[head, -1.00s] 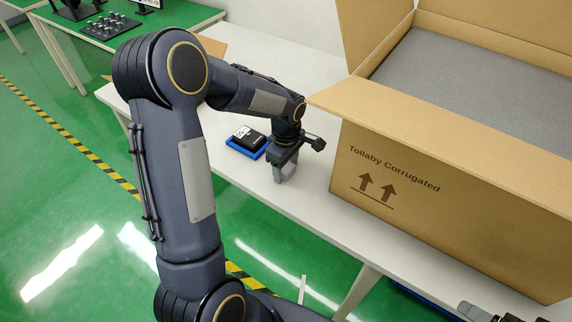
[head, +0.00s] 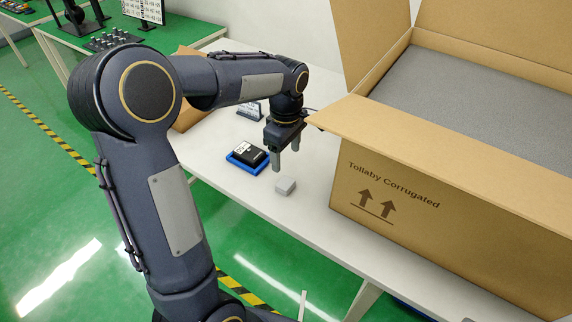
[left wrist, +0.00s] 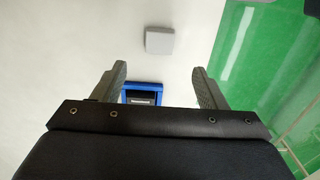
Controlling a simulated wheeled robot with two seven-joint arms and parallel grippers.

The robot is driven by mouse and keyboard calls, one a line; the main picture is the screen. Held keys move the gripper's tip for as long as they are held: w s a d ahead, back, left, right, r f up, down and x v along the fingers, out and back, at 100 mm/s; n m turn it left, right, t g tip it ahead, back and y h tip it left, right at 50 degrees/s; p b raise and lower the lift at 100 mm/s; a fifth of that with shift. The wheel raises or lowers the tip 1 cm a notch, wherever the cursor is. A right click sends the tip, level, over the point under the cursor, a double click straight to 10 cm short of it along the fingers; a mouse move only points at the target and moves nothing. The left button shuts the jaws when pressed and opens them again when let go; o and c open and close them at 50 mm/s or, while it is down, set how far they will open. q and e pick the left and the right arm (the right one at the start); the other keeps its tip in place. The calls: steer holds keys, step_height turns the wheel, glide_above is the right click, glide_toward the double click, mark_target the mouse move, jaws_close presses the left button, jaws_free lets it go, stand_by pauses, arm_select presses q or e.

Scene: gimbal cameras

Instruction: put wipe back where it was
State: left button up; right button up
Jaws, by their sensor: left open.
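A small light grey block (head: 285,186), which may be the wipe, lies on the white table in front of the blue tray. It also shows in the left wrist view (left wrist: 160,41), beyond the fingertips. My left gripper (head: 287,161) is open and empty, above the table and behind the block, apart from it. In the left wrist view its two fingers (left wrist: 160,80) are spread wide with nothing between them. My right gripper does not show.
A blue tray (head: 235,162) holding a black box with a white label (head: 249,153) stands left of my left gripper. A large open cardboard box (head: 430,215) stands close on the right. The white table (head: 325,255) is clear in front of the block.

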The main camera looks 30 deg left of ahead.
arm_select(q)
steer(key=s+d+r+m+t+h, duration=0.2)
steer(key=s+r+m, duration=0.35)
steer(key=s, duration=0.45)
steer(key=s+d+f+m+t+h, duration=0.1)
steer(key=s+d+m, duration=0.4)
steer(key=s+m, duration=0.5)
steer(key=s+f+t, duration=0.1)
steer(key=s+t, duration=0.1)
steer(key=shift+f+t+h, duration=0.15)
steer(key=shift+t+h, duration=0.15)
steer(key=shift+h, duration=0.1)
steer(key=shift+s+d, duration=0.1)
